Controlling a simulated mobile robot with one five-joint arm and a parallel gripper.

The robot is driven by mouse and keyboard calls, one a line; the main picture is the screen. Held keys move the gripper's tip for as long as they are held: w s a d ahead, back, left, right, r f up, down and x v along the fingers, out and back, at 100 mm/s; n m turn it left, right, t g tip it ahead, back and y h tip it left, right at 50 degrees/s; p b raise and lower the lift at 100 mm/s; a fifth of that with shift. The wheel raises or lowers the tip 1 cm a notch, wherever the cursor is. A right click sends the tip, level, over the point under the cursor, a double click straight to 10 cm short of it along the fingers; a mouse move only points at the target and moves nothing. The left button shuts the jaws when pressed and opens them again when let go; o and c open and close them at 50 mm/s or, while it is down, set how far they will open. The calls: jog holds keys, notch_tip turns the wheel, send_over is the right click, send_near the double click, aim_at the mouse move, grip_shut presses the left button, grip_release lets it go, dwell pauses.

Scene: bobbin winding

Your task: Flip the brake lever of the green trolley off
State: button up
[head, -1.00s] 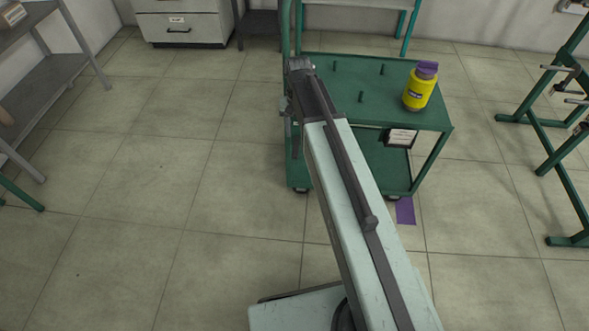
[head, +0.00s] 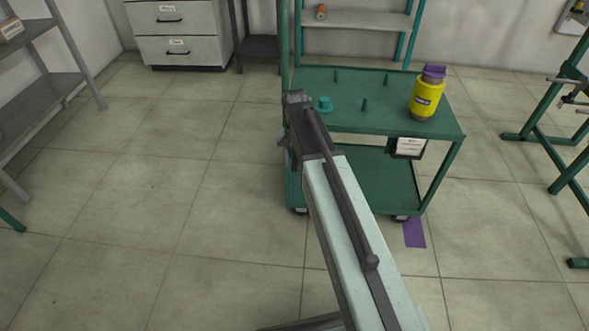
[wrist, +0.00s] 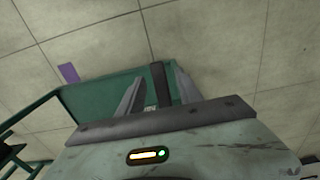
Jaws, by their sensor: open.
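The green trolley (head: 440,119) stands in front of me, with a top tray and a lower shelf on castors. Its green side also shows in the wrist view (wrist: 90,94). My arm reaches to the trolley's near left corner, and its end hides part of that side in the head view. In the wrist view my gripper (wrist: 160,73) has its two fingers apart. A dark narrow bar (wrist: 158,80) shows between the fingers; I cannot tell whether it is the brake lever or whether a finger touches it. I cannot make out the brake lever in the head view.
A yellow spool with a purple top (head: 426,96), a small teal piece (head: 323,104) and several pegs are on the trolley top. A purple floor mark (head: 414,233) lies by its castor. Green frames stand at right, a grey shelf (head: 45,95) at left. Floor left is clear.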

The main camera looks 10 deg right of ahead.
jog(key=shift+f, duration=0.1)
grip_shut()
dwell(0.3)
jog(key=shift+a, duration=0.1)
dwell(1.0)
